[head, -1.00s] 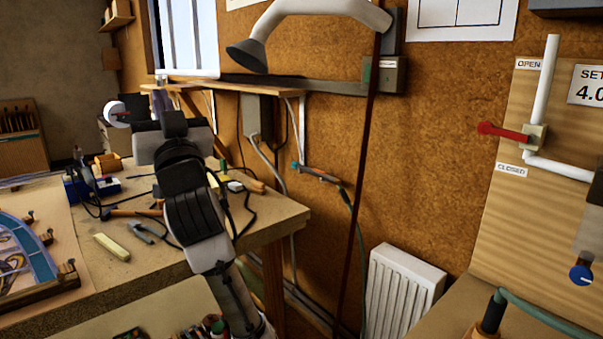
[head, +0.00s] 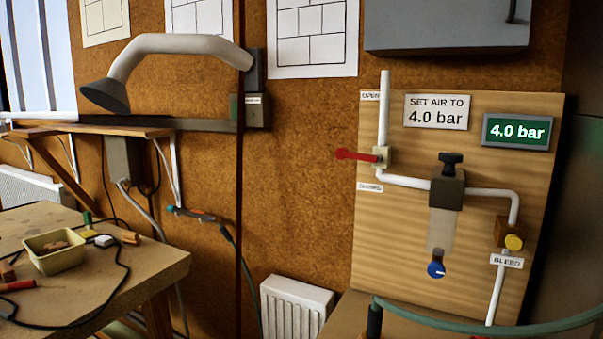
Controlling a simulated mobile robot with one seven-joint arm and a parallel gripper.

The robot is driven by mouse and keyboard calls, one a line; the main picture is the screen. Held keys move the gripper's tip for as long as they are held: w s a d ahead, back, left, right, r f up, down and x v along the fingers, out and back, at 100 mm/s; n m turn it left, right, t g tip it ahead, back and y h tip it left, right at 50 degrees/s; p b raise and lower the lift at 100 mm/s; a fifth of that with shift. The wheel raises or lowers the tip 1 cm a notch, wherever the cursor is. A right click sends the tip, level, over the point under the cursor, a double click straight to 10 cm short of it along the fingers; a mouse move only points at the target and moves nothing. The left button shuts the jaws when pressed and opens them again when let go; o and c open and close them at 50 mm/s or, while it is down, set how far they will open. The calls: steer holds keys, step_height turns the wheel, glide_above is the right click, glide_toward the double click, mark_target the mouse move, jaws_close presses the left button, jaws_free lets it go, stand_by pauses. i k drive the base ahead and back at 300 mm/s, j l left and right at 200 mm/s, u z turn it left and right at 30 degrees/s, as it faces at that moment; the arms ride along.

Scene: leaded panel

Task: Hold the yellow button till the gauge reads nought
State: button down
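The yellow button (head: 514,242) sits on a brown block in the white pipe, at the right of a wooden board (head: 400,250), just above a "BLEED" label (head: 507,262). Nothing touches it. The gauge (head: 517,132) is a green display at the board's upper right and reads 4.0 bar. A red lever (head: 357,155) at the board's left lies level, between the "OPEN" and "CLOSED" labels. My gripper is out of the picture now.
A dark regulator (head: 447,188) with a blue knob (head: 436,270) is mid-board. A green hose (head: 480,326) crosses in front of the board's foot. A workbench (head: 150,275) stands at left, a white radiator (head: 297,308) between. A grey cabinet (head: 445,27) hangs above.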

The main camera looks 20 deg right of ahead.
mark_target(514, 242)
steer(key=z, duration=1.3)
